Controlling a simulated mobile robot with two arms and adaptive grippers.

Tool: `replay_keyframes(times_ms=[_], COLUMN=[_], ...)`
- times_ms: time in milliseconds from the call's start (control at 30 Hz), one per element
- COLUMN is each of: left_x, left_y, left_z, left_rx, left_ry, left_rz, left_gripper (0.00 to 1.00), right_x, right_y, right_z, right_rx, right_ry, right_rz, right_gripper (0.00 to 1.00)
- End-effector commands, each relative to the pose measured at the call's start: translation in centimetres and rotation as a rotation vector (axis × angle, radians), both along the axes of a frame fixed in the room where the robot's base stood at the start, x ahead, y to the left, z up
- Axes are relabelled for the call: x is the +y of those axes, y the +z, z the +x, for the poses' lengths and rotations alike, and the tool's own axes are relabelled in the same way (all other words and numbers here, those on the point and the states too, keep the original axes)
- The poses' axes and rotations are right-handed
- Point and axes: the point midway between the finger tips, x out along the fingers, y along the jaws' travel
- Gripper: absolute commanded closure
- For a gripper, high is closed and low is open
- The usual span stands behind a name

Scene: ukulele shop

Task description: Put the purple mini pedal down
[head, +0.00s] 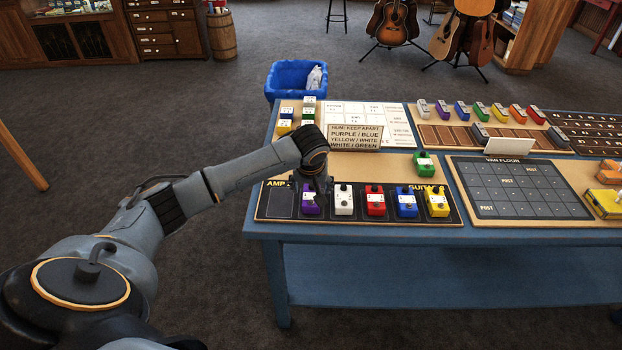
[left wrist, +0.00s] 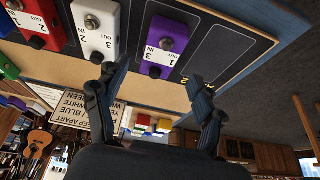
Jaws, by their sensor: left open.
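The purple mini pedal (head: 310,203) stands on the black pedal board (head: 268,213), in the second slot from the AMP end, beside a white pedal (head: 344,200). My left gripper (head: 318,188) is over the board at the purple pedal and partly covers it. In the left wrist view, the open fingers (left wrist: 158,78) stand apart on either side of the near end of the purple pedal (left wrist: 165,42), with a gap showing on both sides. The slot at the AMP end is empty. My right gripper is not in view.
Red (head: 375,201), blue (head: 406,203) and yellow (head: 437,202) pedals fill slots to the right. A green pedal (head: 425,163) stands behind the board. A hum sign (head: 355,137) is close behind my wrist. The van floor mat (head: 520,187) lies right.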

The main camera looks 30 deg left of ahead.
Motion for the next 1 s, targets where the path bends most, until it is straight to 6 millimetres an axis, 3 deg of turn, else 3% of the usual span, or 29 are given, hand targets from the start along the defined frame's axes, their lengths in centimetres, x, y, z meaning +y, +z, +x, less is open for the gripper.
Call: replay_keyframes(times_ms=[100, 333, 1000], left_x=[-0.6, -1.1, -1.4], left_y=[2.4, 5.2, 5.5], left_z=[-0.8, -1.8, -2.1], left_rx=[-0.003, -0.002, 0.003], left_ry=[-0.001, 0.001, -0.005], left_rz=[-0.001, -0.001, -0.001], left_gripper=[0.31, 0.31, 0.31], right_x=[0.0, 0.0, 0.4], right_y=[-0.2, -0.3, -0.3], right_z=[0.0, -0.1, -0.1], right_rx=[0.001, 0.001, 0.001], right_ry=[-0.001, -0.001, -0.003], right_rz=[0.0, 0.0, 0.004], right_gripper=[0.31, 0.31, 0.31])
